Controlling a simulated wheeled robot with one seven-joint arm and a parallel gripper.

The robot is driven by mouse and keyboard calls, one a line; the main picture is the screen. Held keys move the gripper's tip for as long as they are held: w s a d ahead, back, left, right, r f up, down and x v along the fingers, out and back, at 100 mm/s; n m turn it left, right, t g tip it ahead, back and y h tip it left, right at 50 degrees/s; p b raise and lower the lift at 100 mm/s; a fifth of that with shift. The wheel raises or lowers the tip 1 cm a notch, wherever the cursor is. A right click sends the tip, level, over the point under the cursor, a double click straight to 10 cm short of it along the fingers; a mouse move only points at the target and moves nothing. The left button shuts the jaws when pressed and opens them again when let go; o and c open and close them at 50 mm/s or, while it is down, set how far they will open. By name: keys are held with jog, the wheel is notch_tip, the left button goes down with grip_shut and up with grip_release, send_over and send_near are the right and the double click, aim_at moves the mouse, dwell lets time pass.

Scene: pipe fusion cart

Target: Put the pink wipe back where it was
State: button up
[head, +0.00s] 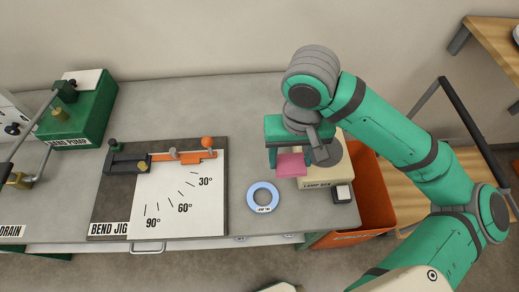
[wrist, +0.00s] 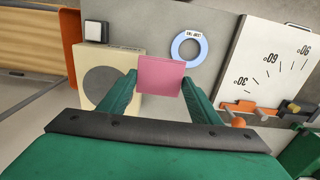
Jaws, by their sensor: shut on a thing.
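The pink wipe (head: 291,165) is a small flat pink square held between the green fingers of my gripper (head: 291,158). In the wrist view the wipe (wrist: 160,77) sits between the two fingertips, with my gripper (wrist: 159,82) shut on it. A light blue ring (head: 263,197) with a small label lies on the bench to the left of the lamp box, apart from the wipe.
The bend jig (head: 108,207) with its white angle board and orange lever (head: 188,159) lies left on the grey bench (head: 245,110). A green pump box (head: 92,122) stands at the far left. An orange bin (head: 374,195) is right of the lamp box. The bench behind the ring is clear.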

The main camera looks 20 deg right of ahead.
jog(key=w+a+f, duration=0.2)
jog(key=w+f, duration=0.2)
jog(key=w, duration=0.4)
send_over(259, 151)
jog(key=s, duration=0.1)
notch_tip(259, 151, down, 4)
jog(key=shift+s+d+f, duration=0.15)
jog(key=shift+w+f, duration=0.3)
jog(key=shift+f, duration=0.1)
jog(key=shift+w+f, duration=0.15)
jog(key=shift+f, duration=0.85)
jog(key=shift+w+f, duration=0.15)
jog(key=shift+f, duration=0.8)
jog(key=shift+f, duration=0.15)
jog(key=o, duration=1)
notch_tip(259, 151, up, 12)
jog(key=shift+r, duration=0.2)
